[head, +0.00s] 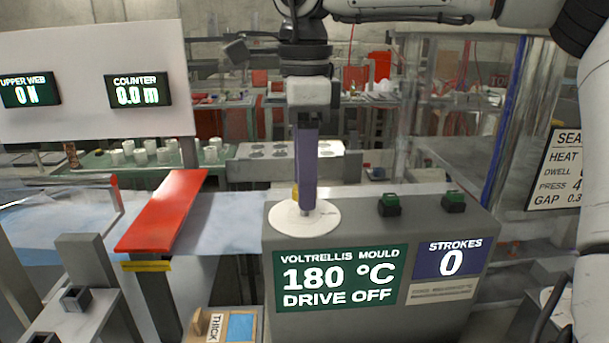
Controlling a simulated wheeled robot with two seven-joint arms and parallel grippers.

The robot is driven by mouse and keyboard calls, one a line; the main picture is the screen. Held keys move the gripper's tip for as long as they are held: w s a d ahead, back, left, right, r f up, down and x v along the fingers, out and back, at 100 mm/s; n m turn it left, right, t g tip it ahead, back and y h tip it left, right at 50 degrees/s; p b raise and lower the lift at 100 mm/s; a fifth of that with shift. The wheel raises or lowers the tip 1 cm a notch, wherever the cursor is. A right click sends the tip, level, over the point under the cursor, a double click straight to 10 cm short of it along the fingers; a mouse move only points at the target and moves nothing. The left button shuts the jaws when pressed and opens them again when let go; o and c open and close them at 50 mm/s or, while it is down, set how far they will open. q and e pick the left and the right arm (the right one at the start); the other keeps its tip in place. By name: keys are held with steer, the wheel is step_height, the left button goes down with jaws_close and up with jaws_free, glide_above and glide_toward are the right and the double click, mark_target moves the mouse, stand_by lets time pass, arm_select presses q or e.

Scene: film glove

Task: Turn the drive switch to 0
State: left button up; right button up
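The drive switch sits on top of the grey control box (375,237), on a round white dial plate (328,215). Only a small yellow part (295,192) shows beside my fingers, so the switch's pointing direction is hidden. My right gripper (307,205) points straight down over the dial, its purple fingers reaching the plate. The fingers line up one in front of the other, so I cannot see a gap or what is between them. The box's green display (340,278) reads "VOLTRELLIS MOULD 180 °C DRIVE OFF". My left gripper is out of view.
A blue display (447,258) reads "STROKES 0". A red slanted plate (165,212) lies to the left. A clear guard with a blue-edged frame (508,120) stands at right.

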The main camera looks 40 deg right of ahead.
step_height(320, 180, up, 10)
steer(key=shift+r, duration=0.15)
stand_by(0.6)
stand_by(0.5)
